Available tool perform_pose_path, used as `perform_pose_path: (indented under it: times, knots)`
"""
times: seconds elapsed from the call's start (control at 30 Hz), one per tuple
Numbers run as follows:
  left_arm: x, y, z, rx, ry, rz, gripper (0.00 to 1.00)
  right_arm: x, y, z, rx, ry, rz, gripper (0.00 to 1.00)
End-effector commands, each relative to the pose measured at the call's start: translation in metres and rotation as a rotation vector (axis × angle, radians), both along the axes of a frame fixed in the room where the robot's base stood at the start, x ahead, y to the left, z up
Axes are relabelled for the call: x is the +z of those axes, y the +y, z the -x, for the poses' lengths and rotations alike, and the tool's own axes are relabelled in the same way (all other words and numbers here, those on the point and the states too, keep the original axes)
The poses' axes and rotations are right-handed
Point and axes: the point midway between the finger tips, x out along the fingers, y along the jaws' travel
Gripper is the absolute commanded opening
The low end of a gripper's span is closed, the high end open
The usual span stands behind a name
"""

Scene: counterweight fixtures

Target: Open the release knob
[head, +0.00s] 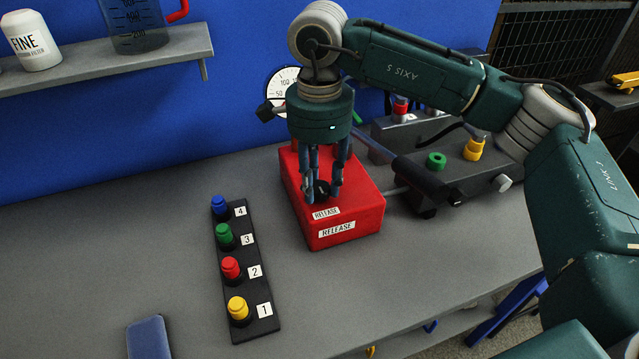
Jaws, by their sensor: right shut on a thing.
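The red release box (357,212) stands on the grey bench, with two white RELEASE labels at its front. A small dark release knob (322,187) sits on its top face, partly hidden by fingers. My right gripper (322,190) comes down from above, its fingers around the knob and shut on it. The knob's turn angle cannot be made out. My left gripper is not in view.
A black strip (257,311) with blue, green, red and yellow numbered knobs lies left of the box. A dark fixture (470,170) with a lever stands close on the right. A dial gauge (283,82) is behind. The bench's front middle is clear.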

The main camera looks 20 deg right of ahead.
Motion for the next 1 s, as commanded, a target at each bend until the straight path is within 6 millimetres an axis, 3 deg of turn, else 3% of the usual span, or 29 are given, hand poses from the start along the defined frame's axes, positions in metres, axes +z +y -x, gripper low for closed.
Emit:
perform_pose_path:
  times: [0.43, 0.47, 0.57, 0.87, 1.0]
  knots:
    - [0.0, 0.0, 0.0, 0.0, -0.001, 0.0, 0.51, 0.004, 0.0, -0.003, 0.009, -0.01, -0.002, 0.06]
    - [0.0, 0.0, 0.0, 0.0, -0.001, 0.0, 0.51, 0.004, 0.0, -0.003, 0.009, -0.01, -0.002, 0.34]
    - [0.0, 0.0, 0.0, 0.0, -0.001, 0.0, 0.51, 0.003, 0.0, -0.002, 0.009, -0.009, -0.002, 0.51]
    - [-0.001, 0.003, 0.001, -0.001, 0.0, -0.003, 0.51, 0.003, 0.0, -0.001, 0.01, -0.004, -0.001, 0.51]
    - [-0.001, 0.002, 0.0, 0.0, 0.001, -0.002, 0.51, 0.016, 0.001, -0.002, 0.009, -0.005, -0.003, 0.51]
